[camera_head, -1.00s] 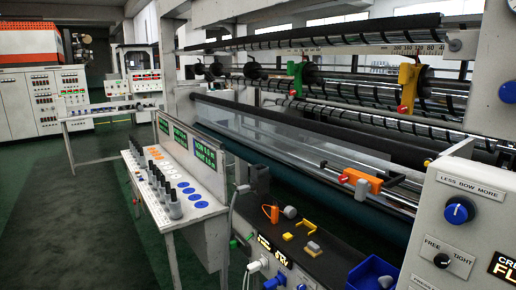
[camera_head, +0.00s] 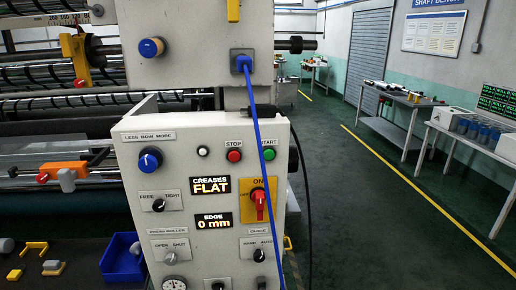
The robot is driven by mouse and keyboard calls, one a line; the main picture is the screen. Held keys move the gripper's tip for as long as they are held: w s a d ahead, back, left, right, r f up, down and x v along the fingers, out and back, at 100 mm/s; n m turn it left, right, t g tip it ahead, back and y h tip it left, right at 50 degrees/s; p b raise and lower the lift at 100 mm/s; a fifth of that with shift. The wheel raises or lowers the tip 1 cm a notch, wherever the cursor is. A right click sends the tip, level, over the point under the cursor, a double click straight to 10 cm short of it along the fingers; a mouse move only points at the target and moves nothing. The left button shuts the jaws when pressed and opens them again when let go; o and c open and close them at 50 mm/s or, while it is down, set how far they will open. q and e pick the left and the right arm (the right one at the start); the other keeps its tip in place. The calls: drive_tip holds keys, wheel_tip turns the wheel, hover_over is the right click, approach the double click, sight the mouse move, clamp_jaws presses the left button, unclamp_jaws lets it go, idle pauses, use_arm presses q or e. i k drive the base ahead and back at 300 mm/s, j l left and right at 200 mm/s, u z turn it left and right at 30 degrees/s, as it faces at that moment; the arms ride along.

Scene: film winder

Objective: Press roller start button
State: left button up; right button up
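The control panel (camera_head: 193,240) faces me in the middle of the head view. The green start button (camera_head: 269,155), labelled START, sits at its upper right. The red stop button (camera_head: 234,156), labelled STOP, is just left of it, and a small white button or lamp (camera_head: 203,151) is further left. A blue cable hangs down close beside the start button. The displays read "CREASES FLAT" and "EDGE 0 mm". Neither of my grippers shows in the view.
A red switch (camera_head: 259,200) on a yellow plate and several knobs share the panel. A blue bin (camera_head: 122,260) stands to its left. Rollers fill the left side. Green floor with a yellow line (camera_head: 425,195) lies open on the right, before side tables (camera_head: 402,104).

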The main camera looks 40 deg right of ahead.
sight(269, 154)
drive_tip(key=z, duration=1.5)
